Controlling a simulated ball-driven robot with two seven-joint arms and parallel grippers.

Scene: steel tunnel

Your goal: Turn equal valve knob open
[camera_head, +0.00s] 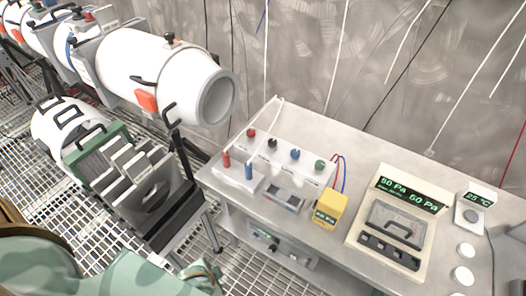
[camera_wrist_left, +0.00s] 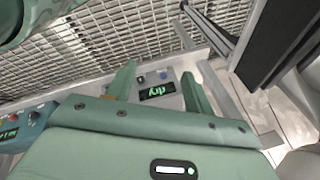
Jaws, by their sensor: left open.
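On the steel bench, a white valve panel (camera_head: 292,158) carries a row of knobs: a red knob (camera_head: 251,132), a black knob (camera_head: 272,143), a blue knob (camera_head: 295,154) and a green knob (camera_head: 320,165). Their labels are too small to read, so I cannot tell which is the equal valve. My left gripper (camera_wrist_left: 158,70) is open and empty in the left wrist view. Beyond its fingers is a small panel with knobs and a lit display (camera_wrist_left: 157,90). In the head view, my left arm is at the lower left, apart from the knobs. My right gripper is not seen.
A red post (camera_head: 227,160) and a blue post (camera_head: 248,171) stand at the panel's front. A control unit (camera_head: 282,247) is below the bench. White vacuum tubes (camera_head: 160,70) fill the left.

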